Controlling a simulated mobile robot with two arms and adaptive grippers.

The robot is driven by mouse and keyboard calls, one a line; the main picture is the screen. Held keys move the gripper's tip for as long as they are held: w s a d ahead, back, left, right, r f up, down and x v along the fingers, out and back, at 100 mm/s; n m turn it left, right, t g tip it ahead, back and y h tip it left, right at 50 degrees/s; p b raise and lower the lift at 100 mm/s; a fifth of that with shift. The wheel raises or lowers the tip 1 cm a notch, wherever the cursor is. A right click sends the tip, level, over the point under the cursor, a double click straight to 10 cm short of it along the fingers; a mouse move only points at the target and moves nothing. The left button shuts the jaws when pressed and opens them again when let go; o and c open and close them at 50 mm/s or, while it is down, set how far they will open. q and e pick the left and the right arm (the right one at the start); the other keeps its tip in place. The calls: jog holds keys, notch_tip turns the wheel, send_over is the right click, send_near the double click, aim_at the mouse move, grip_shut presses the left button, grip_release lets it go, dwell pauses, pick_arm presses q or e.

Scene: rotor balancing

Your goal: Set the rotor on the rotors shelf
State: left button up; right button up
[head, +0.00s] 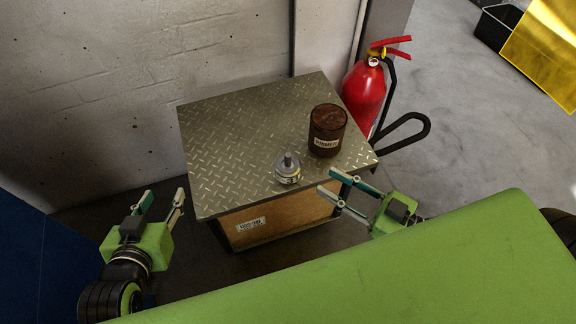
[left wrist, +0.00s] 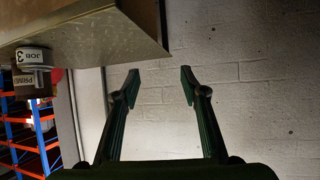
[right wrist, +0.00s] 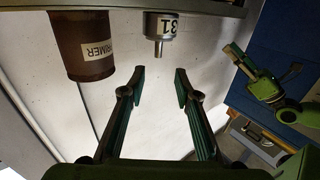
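The rotor (head: 287,172) is a small silver cylinder with a shaft on top, standing upright near the front edge of a metal tread-plate table top (head: 235,120). In the right wrist view the rotor (right wrist: 160,27) appears upside down, with part of its label showing, just beyond the fingers. It also shows at the left of the left wrist view (left wrist: 31,60), labelled JOB 3. My right gripper (head: 327,180) is open and empty, to the right of the rotor and apart from it. My left gripper (head: 163,194) is open and empty, left of the table. I cannot identify the rotors shelf.
A brown can labelled PRIMER (head: 327,130) stands behind and right of the rotor, close to it. A red fire extinguisher (head: 365,95) stands behind the table. Orange and blue racking (left wrist: 38,140) shows in the left wrist view. The table top's left part is clear.

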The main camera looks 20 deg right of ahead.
jog(key=b, duration=0.2)
send_near(288, 154)
jog(key=x, duration=0.2)
jog(key=f+x, duration=0.1)
jog(key=x, duration=0.1)
jog(key=shift+a, duration=0.35)
jog(key=shift+w+a, duration=0.15)
jog(key=shift+w, duration=0.05)
jog(key=b+x, duration=0.2)
jog(key=x, duration=0.2)
jog(key=shift+w+f, duration=0.1)
jog(key=shift+w, duration=0.3)
pick_arm(q)
jog(key=w+d+r+t+h, duration=0.1)
jog(key=r+t, duration=0.4)
jog(key=r, duration=0.5)
jog(key=w+d+r+t+h, duration=0.1)
jog(key=r+t, duration=0.4)
jog(key=r, duration=0.5)
jog(key=shift+d+r+m+t+h, duration=0.15)
jog(key=shift+d+m+t+h, duration=0.2)
jog(key=shift+d+h, duration=0.4)
pick_arm(e)
jog(key=shift+w+a, duration=0.15)
pick_arm(q)
jog(key=shift+a, duration=0.15)
pick_arm(e)
grip_shut()
